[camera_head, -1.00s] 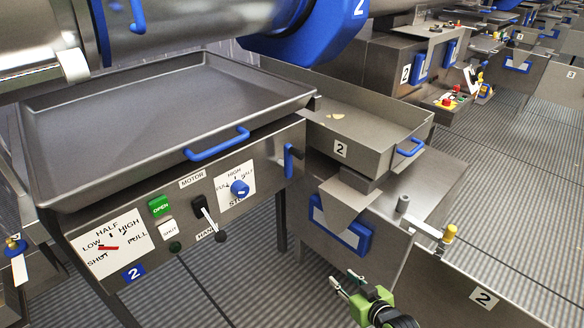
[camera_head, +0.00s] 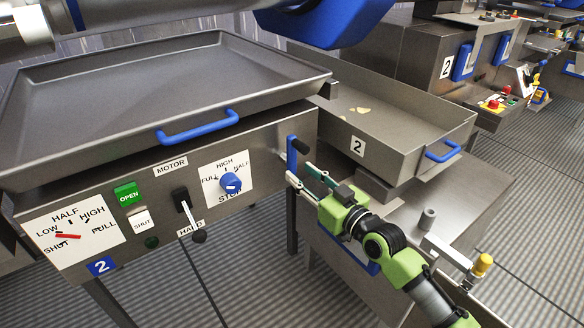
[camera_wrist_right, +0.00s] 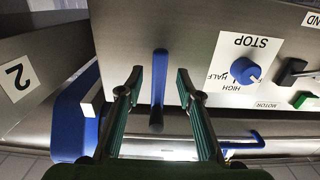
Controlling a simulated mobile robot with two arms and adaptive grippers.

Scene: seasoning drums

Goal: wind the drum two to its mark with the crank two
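Drum two shows only in part at the top of the head view, as a large blue end (camera_head: 325,20). Its mark is not visible. A bar with a yellow knob (camera_head: 482,264), perhaps crank two, lies on the steel ledge at the right, beside a grey peg (camera_head: 427,218). My right gripper (camera_head: 299,173) is open at the right end of the control panel. A blue upright lever (camera_head: 291,152) on the panel is just ahead of its fingertips. In the right wrist view, this lever (camera_wrist_right: 158,100) appears between the two fingers, with gaps on both sides. My left gripper is out of view.
The control panel has a red-pointer dial (camera_head: 68,236), a green OPEN button (camera_head: 127,194), a MOTOR/HAND switch (camera_head: 187,207) and a blue speed knob (camera_head: 231,183). Above it is a wide tray (camera_head: 150,95). A tray labelled 2 (camera_head: 400,150) stands to the right.

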